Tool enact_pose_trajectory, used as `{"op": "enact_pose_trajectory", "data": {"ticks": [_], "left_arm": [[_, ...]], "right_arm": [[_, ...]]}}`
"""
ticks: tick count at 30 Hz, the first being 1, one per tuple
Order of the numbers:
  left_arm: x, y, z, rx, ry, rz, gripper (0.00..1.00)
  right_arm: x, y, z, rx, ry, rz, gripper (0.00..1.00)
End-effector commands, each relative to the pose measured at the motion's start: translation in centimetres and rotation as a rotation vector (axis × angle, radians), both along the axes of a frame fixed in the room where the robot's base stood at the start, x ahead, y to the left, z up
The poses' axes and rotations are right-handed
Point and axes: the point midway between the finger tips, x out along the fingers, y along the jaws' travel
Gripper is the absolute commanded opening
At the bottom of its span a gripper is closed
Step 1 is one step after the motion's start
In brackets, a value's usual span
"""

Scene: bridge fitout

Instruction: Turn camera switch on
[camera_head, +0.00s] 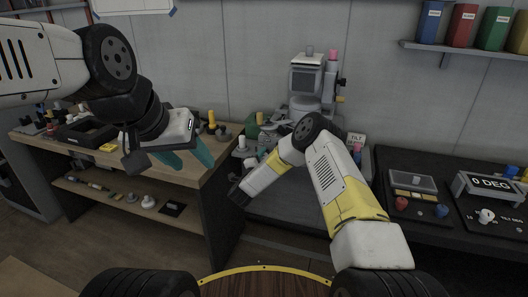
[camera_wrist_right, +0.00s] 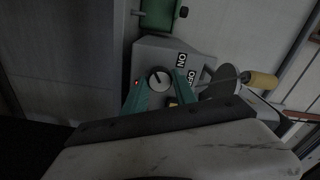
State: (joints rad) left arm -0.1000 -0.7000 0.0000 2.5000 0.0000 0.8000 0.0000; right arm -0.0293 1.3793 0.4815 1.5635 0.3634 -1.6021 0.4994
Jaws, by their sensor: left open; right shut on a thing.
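In the right wrist view a grey switch box (camera_wrist_right: 192,50) carries an ON label (camera_wrist_right: 181,60) and an OFF label (camera_wrist_right: 191,76). A round dark knob (camera_wrist_right: 159,79) with a pale mark sits on its face. The teal fingers of my right gripper (camera_wrist_right: 163,90) are on either side of the knob and shut on it. Which label the knob's mark points to is too small to tell. In the head view my left gripper (camera_head: 189,157) is open and empty, in front of the wooden bench's edge. My right fingertips are not discernible there.
A wooden bench (camera_head: 190,176) with small parts stands at the left. A grey machine (camera_head: 306,78) stands at the back middle. A dark counter with a "0 DEG" display (camera_head: 490,183) is at the right. In the wrist view, a yellow-handled rod (camera_wrist_right: 262,80) lies beside the box.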

Motion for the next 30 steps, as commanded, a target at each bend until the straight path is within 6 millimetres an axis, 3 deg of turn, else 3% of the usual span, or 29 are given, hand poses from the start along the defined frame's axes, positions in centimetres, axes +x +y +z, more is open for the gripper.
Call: {"op": "enact_pose_trajectory", "data": {"ticks": [22,23,24,26,30], "left_arm": [[0.00,0.00,0.00,0.000,0.000,0.000,0.52],[0.00,0.00,0.00,0.000,0.000,0.000,0.52],[0.00,0.00,0.00,0.000,0.000,0.000,0.52],[0.00,0.00,0.00,0.000,0.000,0.000,0.52],[0.00,0.00,0.00,0.000,0.000,0.000,0.52]], "right_arm": [[-0.03,-0.08,-0.08,0.086,-0.027,-0.003,0.00],[-0.03,-0.09,-0.09,0.086,-0.027,-0.003,0.37],[-0.03,-0.08,-0.08,0.085,-0.026,-0.002,0.45],[-0.03,-0.07,-0.08,0.085,-0.026,-0.002,0.55],[-0.02,-0.04,-0.06,0.085,-0.027,-0.001,0.55]]}}
